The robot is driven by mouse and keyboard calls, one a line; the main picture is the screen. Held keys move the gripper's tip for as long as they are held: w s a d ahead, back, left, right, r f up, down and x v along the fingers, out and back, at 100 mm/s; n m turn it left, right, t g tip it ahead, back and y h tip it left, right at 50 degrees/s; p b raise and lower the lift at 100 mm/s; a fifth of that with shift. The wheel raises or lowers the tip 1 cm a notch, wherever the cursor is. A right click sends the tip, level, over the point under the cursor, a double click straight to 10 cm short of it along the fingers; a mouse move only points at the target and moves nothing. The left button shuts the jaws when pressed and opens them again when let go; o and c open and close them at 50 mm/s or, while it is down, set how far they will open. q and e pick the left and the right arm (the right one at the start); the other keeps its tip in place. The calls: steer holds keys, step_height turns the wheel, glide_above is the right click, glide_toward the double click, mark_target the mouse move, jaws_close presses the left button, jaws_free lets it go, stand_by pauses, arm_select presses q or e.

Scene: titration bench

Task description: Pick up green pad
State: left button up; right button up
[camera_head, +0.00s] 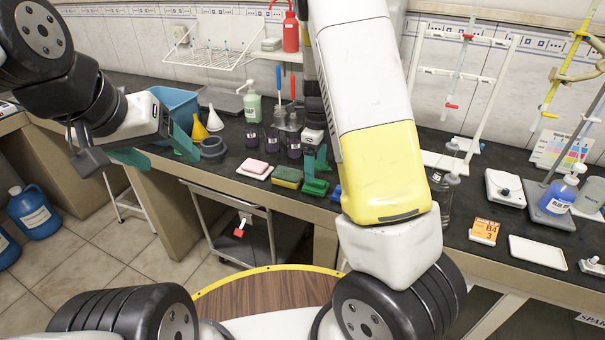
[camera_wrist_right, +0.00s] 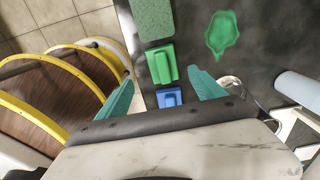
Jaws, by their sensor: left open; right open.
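The green pad (camera_head: 315,187) lies on the dark bench, right of a green-and-yellow sponge. In the right wrist view the green pad (camera_wrist_right: 162,66) is a small block with a raised top. My right gripper (camera_wrist_right: 160,76) is open and empty. Its teal fingers lie either side of the pad in that view, with the pad level with and just beyond the tips; contact cannot be told. In the head view my right gripper (camera_head: 317,160) is just behind the pad. My left gripper (camera_head: 158,158) is open and empty near the bench's front edge at left.
A blue pad (camera_wrist_right: 168,97) lies beside the green one. The green sponge (camera_wrist_right: 152,18) and a green spill (camera_wrist_right: 220,33) are near. A pink pad (camera_head: 254,167) on a white holder lies left. Dark bottles and tools stand behind. The bench edge runs close in front.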

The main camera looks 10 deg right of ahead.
mark_target(316, 180)
steer(key=f, duration=0.7)
steer(key=shift+w+d, duration=0.15)
steer(key=shift+w, duration=0.1)
steer(key=c, duration=1.4)
steer(key=shift+c, duration=0.2)
steer(key=shift+r, duration=0.6)
step_height(316, 180, up, 2)
steer(key=shift+r, duration=0.25)
steer(key=s+r, duration=0.1)
steer(key=s, duration=1.5)
steer(key=shift+a, duration=0.45)
steer(key=shift+r, duration=0.1)
